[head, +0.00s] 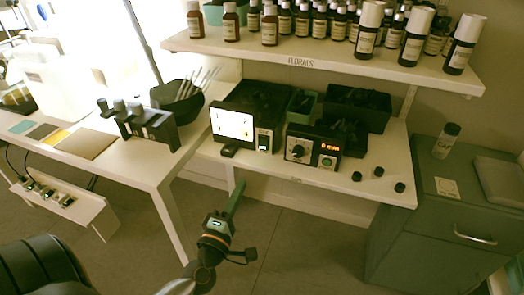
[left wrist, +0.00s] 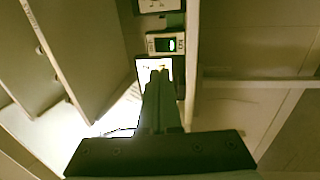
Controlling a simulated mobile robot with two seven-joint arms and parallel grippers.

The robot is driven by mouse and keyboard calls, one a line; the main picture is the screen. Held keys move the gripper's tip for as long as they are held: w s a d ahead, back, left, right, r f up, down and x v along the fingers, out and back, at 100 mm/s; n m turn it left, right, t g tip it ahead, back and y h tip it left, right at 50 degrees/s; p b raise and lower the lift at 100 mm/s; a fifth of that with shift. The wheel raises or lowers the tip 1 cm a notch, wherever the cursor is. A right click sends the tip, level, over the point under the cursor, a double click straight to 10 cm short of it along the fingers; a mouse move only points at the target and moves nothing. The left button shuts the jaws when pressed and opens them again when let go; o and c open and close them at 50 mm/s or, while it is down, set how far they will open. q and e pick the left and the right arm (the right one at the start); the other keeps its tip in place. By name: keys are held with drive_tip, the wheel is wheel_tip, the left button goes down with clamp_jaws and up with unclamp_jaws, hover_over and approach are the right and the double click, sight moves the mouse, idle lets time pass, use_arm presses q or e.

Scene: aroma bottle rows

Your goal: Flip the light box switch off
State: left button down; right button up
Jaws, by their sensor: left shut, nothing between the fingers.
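The light box (head: 258,98) is a black box with a bright white lit screen (head: 232,125), on the low white shelf in the head view. Its switch (head: 264,141) sits on a small panel right of the screen. In the left wrist view the switch (left wrist: 172,45) glows green, and part of the lit screen (left wrist: 148,68) shows behind the fingertips. My left gripper (head: 238,186) is shut and empty, in front of and below the shelf edge, apart from the switch. Its fingers (left wrist: 159,76) point toward the box. My right gripper is not in view.
A black device with a knob and red display (head: 312,150) stands right of the box. A small dark object (head: 229,150) lies before the screen. A black bottle rack (head: 147,127) stands on the left table. Bottles line the upper shelf (head: 310,66). Floor below my gripper is clear.

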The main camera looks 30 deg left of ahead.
use_arm(q)
drive_tip(key=shift+w, duration=0.1)
approach(263, 141)
drive_tip(key=x, duration=0.5)
drive_tip(key=shift+w+a, duration=0.2)
drive_tip(key=shift+w, duration=0.1)
drive_tip(key=shift+w+a, duration=0.1)
drive_tip(key=shift+w, duration=0.5)
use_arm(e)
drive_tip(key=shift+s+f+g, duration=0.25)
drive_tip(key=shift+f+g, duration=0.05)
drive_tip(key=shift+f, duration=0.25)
